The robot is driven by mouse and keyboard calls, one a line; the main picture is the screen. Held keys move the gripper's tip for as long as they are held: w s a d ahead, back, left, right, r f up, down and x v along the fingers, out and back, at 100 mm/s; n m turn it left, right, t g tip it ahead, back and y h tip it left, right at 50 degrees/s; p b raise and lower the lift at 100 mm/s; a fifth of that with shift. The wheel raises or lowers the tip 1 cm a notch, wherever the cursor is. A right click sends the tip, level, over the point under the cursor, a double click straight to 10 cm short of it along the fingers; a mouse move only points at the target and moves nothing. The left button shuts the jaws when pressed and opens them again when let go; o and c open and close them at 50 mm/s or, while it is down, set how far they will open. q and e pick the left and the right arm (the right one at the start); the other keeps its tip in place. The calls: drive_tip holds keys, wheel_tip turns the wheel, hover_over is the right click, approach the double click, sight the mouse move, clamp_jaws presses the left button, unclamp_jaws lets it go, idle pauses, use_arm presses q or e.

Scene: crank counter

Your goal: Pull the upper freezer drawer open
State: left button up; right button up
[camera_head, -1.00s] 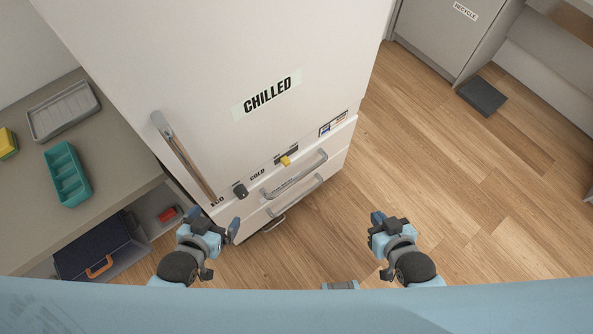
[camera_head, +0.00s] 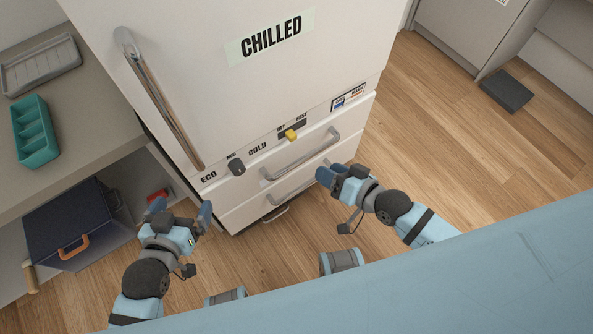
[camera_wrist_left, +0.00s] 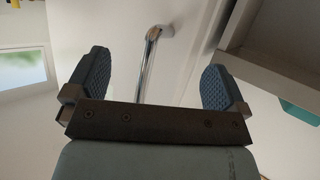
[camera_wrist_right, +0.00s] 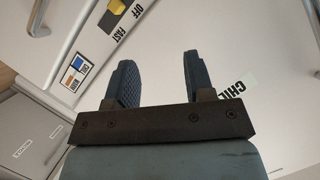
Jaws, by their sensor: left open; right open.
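The white fridge-freezer (camera_head: 290,75) stands ahead, its drawers low on its front. The upper freezer drawer's grey bar handle (camera_head: 303,157) shows just below the control strip, and the drawer looks closed. A second bar handle (camera_head: 290,189) lies below it. My right gripper (camera_head: 334,173) is open and empty, close to the right ends of these handles in the picture; contact is not clear. In the right wrist view its fingers (camera_wrist_right: 160,75) are apart. My left gripper (camera_head: 180,210) is open and empty, left of the drawers; its fingers (camera_wrist_left: 157,75) also show spread.
A long door handle (camera_head: 160,98) runs down the fridge's left side. The counter at left holds a teal tray (camera_head: 35,148).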

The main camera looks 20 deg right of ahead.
drive_tip(key=w+d+f+m+y+b, duration=0.2)
drive_tip(key=w+f+m+y+b, duration=0.15)
drive_tip(key=f+b, duration=1.05)
drive_tip(key=m+b, duration=0.6)
drive_tip(key=b, duration=0.6)
approach(306, 160)
drive_tip(key=shift+h, duration=0.25)
drive_tip(key=x, duration=1)
drive_tip(key=shift+a, duration=0.1)
drive_tip(key=shift+w+a+f+b, duration=0.1)
drive_tip(key=shift+w+a+b, duration=0.2)
drive_tip(key=shift+w+a, duration=0.1)
use_arm(q)
drive_tip(key=d+f+m+t+h, duration=0.2)
drive_tip(key=d+f+h, duration=0.2)
drive_tip(key=f, duration=0.5)
drive_tip(key=shift+w+d+f, duration=0.25)
drive_tip(key=shift+d, duration=0.05)
use_arm(e)
drive_tip(key=shift+c, duration=0.9)
use_arm(q)
drive_tip(key=shift+r, duration=0.1)
use_arm(e)
clamp_jaws()
